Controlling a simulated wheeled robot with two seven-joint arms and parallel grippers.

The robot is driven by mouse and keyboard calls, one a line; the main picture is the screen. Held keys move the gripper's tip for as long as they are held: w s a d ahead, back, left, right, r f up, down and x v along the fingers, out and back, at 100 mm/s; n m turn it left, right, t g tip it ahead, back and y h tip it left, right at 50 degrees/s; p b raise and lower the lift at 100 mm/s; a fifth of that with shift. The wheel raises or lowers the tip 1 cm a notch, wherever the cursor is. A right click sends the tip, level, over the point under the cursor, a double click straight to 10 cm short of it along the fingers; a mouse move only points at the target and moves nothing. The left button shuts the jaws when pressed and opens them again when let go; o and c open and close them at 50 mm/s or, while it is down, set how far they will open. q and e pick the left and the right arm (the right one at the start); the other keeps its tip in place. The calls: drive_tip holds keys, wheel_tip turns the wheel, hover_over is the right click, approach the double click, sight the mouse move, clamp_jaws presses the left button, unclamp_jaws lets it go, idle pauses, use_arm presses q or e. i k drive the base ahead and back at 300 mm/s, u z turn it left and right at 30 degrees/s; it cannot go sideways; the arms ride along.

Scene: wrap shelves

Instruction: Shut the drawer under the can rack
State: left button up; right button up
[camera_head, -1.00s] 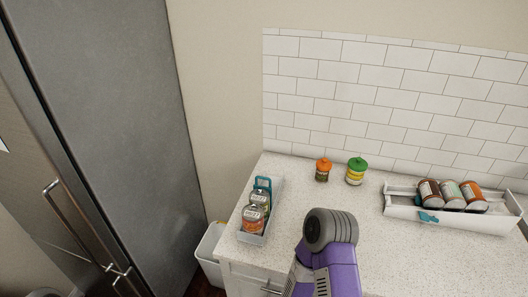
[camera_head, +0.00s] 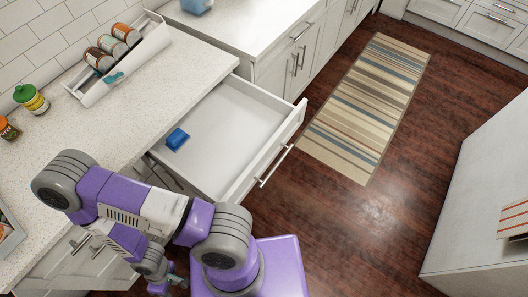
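The drawer (camera_head: 228,128) is pulled well out from under the counter, with a white front and a bar handle (camera_head: 273,166). A small blue object (camera_head: 177,139) lies inside it. The can rack (camera_head: 128,63), a white tray holding three cans, stands on the counter against the tiled wall above. My purple and grey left arm crosses the lower left, in front of the counter. My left gripper (camera_head: 168,284) is small and partly cut off at the bottom edge, below the drawer; its finger opening is unclear. My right gripper is out of view.
An orange-lidded jar (camera_head: 8,130) and a green-lidded jar (camera_head: 31,99) stand on the counter. A striped rug (camera_head: 370,105) lies on the dark floor beyond the drawer. A white surface (camera_head: 485,190) stands at the right; floor lies open between.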

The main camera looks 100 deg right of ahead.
sight(239, 129)
drive_tip(key=u, duration=0.8)
drive_tip(key=i, duration=0.6)
drive_tip(key=z, duration=4.7)
drive_tip(key=k, duration=0.45)
drive_tip(key=z, duration=0.6)
drive_tip(key=i, duration=0.3)
drive_tip(key=u, duration=0.65)
